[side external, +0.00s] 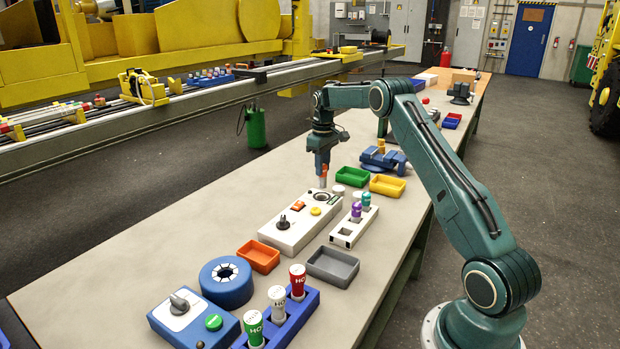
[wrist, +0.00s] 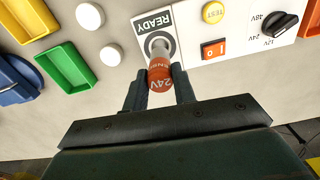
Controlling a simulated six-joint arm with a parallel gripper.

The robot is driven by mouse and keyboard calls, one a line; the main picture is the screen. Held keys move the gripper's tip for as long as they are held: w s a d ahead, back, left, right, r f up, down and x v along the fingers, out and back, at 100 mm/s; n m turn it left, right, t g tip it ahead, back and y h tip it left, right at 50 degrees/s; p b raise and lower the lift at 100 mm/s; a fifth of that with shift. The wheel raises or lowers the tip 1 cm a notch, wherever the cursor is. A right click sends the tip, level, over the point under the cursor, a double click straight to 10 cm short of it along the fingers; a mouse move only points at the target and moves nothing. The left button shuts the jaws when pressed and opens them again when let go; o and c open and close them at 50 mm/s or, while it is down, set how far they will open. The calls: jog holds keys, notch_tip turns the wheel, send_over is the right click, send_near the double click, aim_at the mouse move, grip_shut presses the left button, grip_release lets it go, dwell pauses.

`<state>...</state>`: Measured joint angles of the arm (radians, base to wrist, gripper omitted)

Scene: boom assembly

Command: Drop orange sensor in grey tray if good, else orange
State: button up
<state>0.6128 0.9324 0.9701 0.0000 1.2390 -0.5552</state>
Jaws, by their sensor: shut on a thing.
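My gripper (side external: 322,172) is shut on the orange sensor (side external: 324,171), pointing down over the far end of the white test box (side external: 291,236). The orange tray (side external: 258,256) and grey tray (side external: 333,267) look empty.
The test box has a yellow TEST button (wrist: 213,12), an orange switch (wrist: 214,49) and a black voltage knob (wrist: 281,24). A white rack (side external: 354,228) with purple and teal-topped sensors stands to the right. Green (side external: 352,176) and yellow (side external: 387,186) trays and a blue vise (side external: 382,158) lie beyond.

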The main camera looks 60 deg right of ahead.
jog(key=shift+a, duration=0.15)
jog(key=s+a, duration=0.8)
jog(key=a, duration=0.3)
jog(key=s+a+f, duration=0.1)
jog(key=s+a, duration=0.8)
jog(key=a, duration=0.2)
jog(key=shift+f, duration=0.2)
jog(key=shift+f, duration=2.85)
